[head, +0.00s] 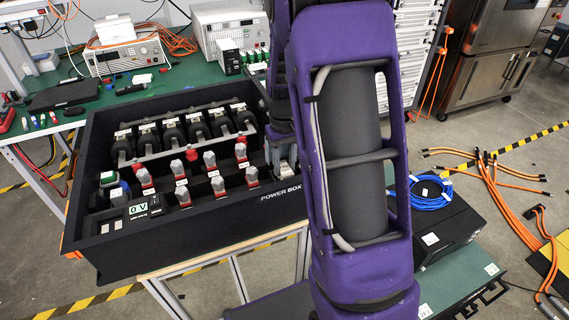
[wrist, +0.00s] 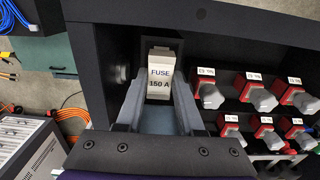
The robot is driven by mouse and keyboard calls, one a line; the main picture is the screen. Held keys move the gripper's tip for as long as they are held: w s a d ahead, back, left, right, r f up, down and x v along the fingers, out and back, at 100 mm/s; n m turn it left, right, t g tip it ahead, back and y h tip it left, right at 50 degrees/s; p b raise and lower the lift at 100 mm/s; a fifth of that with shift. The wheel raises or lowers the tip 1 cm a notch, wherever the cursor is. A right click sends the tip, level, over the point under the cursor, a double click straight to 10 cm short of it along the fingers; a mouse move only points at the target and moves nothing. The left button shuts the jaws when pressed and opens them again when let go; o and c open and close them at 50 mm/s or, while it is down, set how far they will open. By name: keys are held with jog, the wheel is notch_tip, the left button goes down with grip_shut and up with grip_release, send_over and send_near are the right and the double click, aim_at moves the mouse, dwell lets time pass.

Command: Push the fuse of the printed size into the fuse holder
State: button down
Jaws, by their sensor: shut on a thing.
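My gripper (wrist: 160,95) is shut, with its two grey fingers on either side of a pale block, the fuse (wrist: 160,58). A white label between the fingertips reads "FUSE 150 A". The fingers reach down into a dark recess at the edge of the black power box (wrist: 225,28). In the head view the box (head: 110,250) stands open, and my gripper is at its right side, mostly hidden by my arm. The fuse holder's contacts are hidden behind the fingers and the block, so I cannot tell how deep the fuse sits.
Red switches with grey levers (wrist: 297,95) stand in rows right of my gripper in the wrist view. A display (head: 138,209) reads "0 V". Black cylindrical parts (head: 173,132) line the box's back. A green bench (head: 185,75) with instruments stands behind. Orange cables (head: 495,185) lie on the floor.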

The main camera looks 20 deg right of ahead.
jog(key=shift+f+b, duration=0.4)
jog(key=shift+f, duration=0.1)
jog(key=shift+f, duration=0.2)
dwell(0.9)
jog(key=shift+s+r, duration=0.1)
jog(key=shift+r+p, duration=0.8)
jog(key=shift+r, duration=0.35)
jog(key=shift+r, duration=0.1)
jog(key=shift+f+b, duration=0.4)
jog(key=shift+f, duration=0.25)
jog(key=shift+f, duration=0.1)
dwell(0.4)
